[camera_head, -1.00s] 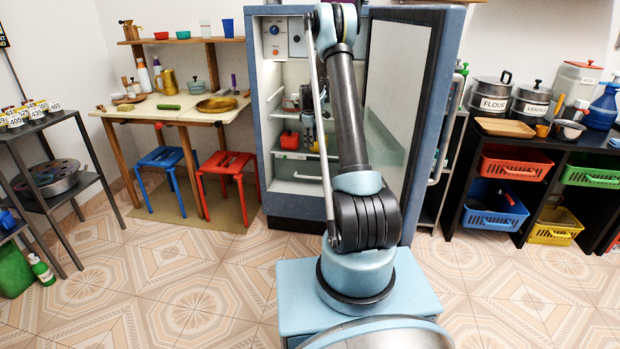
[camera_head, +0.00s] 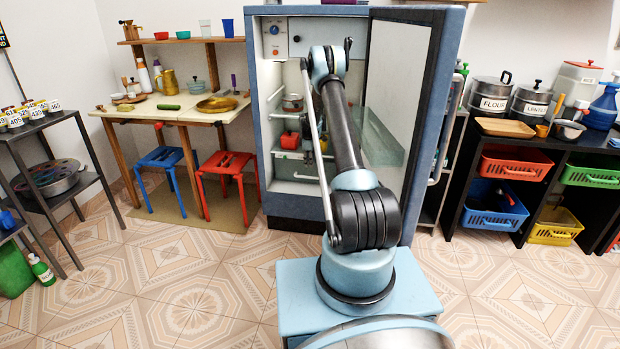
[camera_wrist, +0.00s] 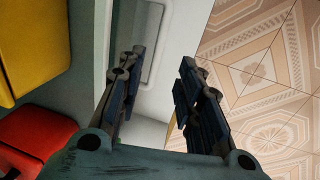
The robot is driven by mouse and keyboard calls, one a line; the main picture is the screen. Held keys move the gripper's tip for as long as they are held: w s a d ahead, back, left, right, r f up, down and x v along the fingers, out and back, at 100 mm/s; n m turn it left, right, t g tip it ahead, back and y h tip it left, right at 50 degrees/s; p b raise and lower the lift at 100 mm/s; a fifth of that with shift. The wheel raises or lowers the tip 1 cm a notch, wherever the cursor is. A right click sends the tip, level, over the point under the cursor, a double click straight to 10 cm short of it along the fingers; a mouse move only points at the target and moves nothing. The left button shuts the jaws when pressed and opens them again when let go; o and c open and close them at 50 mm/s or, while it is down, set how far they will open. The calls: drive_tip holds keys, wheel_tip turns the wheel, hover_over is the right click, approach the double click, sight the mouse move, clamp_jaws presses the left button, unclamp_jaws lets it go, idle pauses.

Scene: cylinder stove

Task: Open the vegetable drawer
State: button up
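The fridge (camera_head: 290,212) stands open, with its door (camera_head: 405,90) swung out to the right. My arm covers much of its inside. In the camera_head view my gripper is mostly hidden behind my arm, near the shelves. In the wrist view my gripper (camera_wrist: 161,58) is open, with its two dark fingers apart and nothing seen between them. Beyond the fingers is a pale panel (camera_wrist: 178,42) with a rounded rectangular outline; I cannot tell whether it is the vegetable drawer.
A red item (camera_head: 289,140) sits on a fridge shelf, with a pot (camera_head: 292,102) above it. The wrist view shows a yellow item (camera_wrist: 35,40) and a red item (camera_wrist: 38,138) close at left. Tiled floor (camera_head: 190,285) is clear in front of the fridge.

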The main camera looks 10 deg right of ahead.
sight(310, 177)
drive_tip(key=f, duration=0.3)
drive_tip(key=w+f, duration=0.1)
drive_tip(key=f, duration=0.3)
drive_tip(key=w+f, duration=0.1)
drive_tip(key=f, duration=0.2)
drive_tip(key=shift+d+f, duration=0.15)
drive_tip(key=shift+d, duration=0.2)
drive_tip(key=shift+c, duration=0.3)
clamp_jaws()
